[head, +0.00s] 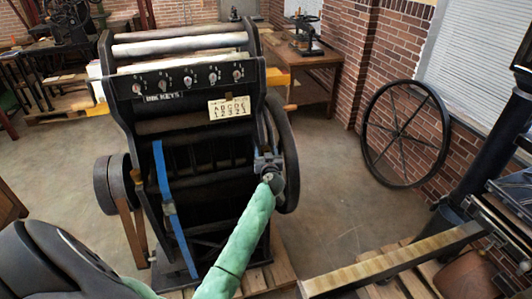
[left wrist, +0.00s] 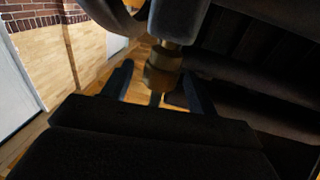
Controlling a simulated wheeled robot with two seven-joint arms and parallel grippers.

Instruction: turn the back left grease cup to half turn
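The grease cup is a brass, knob-like fitting (left wrist: 163,68) under a grey housing in the left wrist view. My left gripper (left wrist: 160,88) has one finger on each side of it. A gap shows between the cup and the left finger; the right finger is close to the cup, and I cannot tell if it touches. In the head view, my left gripper (head: 268,162) is at the right side of the black press (head: 200,128), beside its wheel. The cup is not clearly visible there. My right gripper is not in view.
The press carries a panel of ink keys (head: 190,80) and a large side wheel (head: 284,155). A spoked wheel (head: 405,134) leans on the brick wall. Another machine (head: 500,210) stands at the right. Open floor (head: 345,205) lies between.

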